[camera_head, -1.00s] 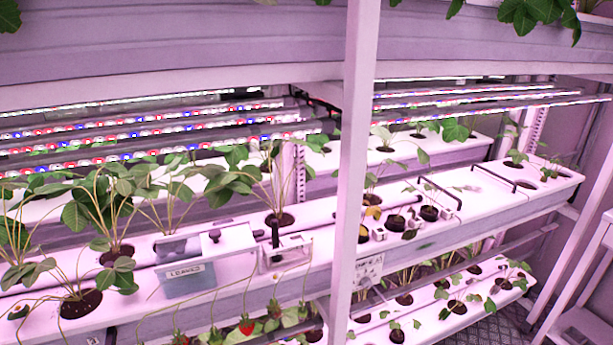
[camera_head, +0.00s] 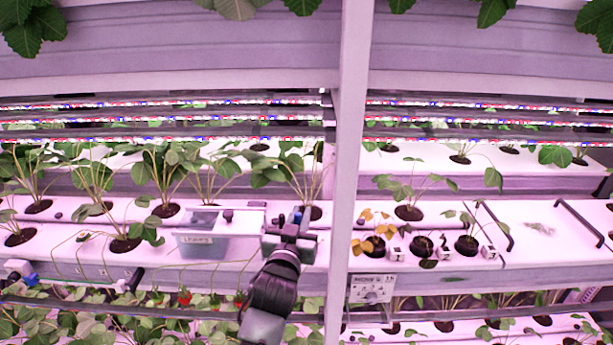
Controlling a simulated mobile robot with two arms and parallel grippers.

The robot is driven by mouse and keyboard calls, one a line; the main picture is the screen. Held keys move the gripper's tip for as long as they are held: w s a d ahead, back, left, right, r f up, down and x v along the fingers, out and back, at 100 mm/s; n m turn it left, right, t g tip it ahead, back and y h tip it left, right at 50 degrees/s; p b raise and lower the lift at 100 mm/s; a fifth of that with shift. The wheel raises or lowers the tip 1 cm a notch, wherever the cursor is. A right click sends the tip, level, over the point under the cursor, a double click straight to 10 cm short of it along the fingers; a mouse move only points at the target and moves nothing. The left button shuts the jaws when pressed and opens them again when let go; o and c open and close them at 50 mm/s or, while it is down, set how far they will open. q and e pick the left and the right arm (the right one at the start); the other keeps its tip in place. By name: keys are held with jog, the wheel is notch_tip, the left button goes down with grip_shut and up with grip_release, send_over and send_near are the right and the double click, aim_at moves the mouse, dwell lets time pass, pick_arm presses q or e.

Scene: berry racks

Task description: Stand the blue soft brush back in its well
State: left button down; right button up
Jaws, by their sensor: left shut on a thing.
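My left gripper (camera_head: 292,228) reaches up from the bottom centre to the front edge of the middle shelf. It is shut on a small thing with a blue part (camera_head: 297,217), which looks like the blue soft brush. Most of the brush is hidden by the fingers, so its tilt is hard to tell. The gripper is just right of the leaves bin and left of the white post. The tool holder with the wells is largely hidden behind the gripper, and I cannot make out the brush's well. My right gripper is not in view.
A clear bin labelled for leaves (camera_head: 200,243) sits left of the gripper. A white upright post (camera_head: 346,190) stands close on its right. Strawberry plants fill the shelf, with red berries (camera_head: 184,297) hanging below. A sign (camera_head: 370,289) hangs right of the post.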

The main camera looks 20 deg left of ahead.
pick_arm(q)
jog(key=w+b, duration=0.1)
jog(key=w, duration=0.1)
jog(key=w+r+b, duration=0.1)
jog(key=w+b, duration=0.1)
jog(key=w, duration=0.1)
jog(key=shift+r, duration=0.1)
dwell(0.6)
dwell(0.4)
dwell(0.7)
dwell(0.4)
jog(key=shift+f, duration=0.35)
jog(key=shift+f+b, duration=1.7)
jog(key=shift+f, duration=0.6)
